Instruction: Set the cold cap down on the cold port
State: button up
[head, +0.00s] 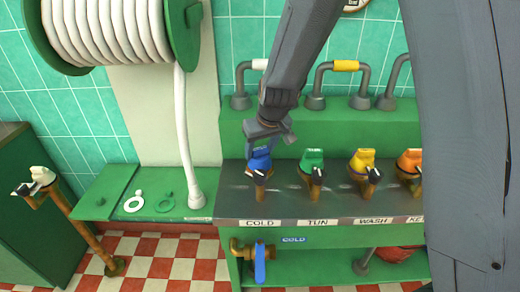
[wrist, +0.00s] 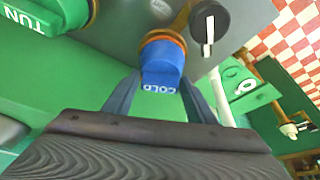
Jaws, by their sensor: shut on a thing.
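The blue cold cap (head: 260,163), lettered COLD, stands over the copper-coloured cold port (head: 259,188) behind the COLD label. It also shows in the wrist view (wrist: 162,68), in line with the port's copper rim (wrist: 163,37). I cannot tell whether it is fully seated or a little above the rim. My gripper (head: 264,146) comes down from above and is shut on the cap. In the wrist view its two fingers (wrist: 160,88) lie on either side of the cap.
Right of it, ports carry a green cap (head: 312,160), a yellow cap (head: 362,161) and an orange cap (head: 410,161). A black knob with a white lever (wrist: 209,25) sits close to the cold port. A white hose (head: 183,130) hangs at the left.

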jog(key=shift+f+b, duration=0.4)
jog(key=o, duration=1.1)
jog(key=shift+c, duration=0.2)
jog(key=shift+r, duration=0.1)
jog(key=shift+b+v, duration=0.4)
jog(key=shift+v, duration=3.45)
jog(key=shift+s, duration=0.1)
jog(key=s+d+f+m+g+h, duration=0.1)
jog(key=s+d+f+m, duration=0.1)
jog(key=s+d, duration=0.6)
jog(key=s+d+f+m+g, duration=0.2)
jog(key=s+d, duration=0.6)
jog(key=s, duration=0.4)
jog(key=shift+f+m+h, duration=0.2)
jog(key=shift+m+h, duration=0.1)
jog(key=shift+h, duration=0.1)
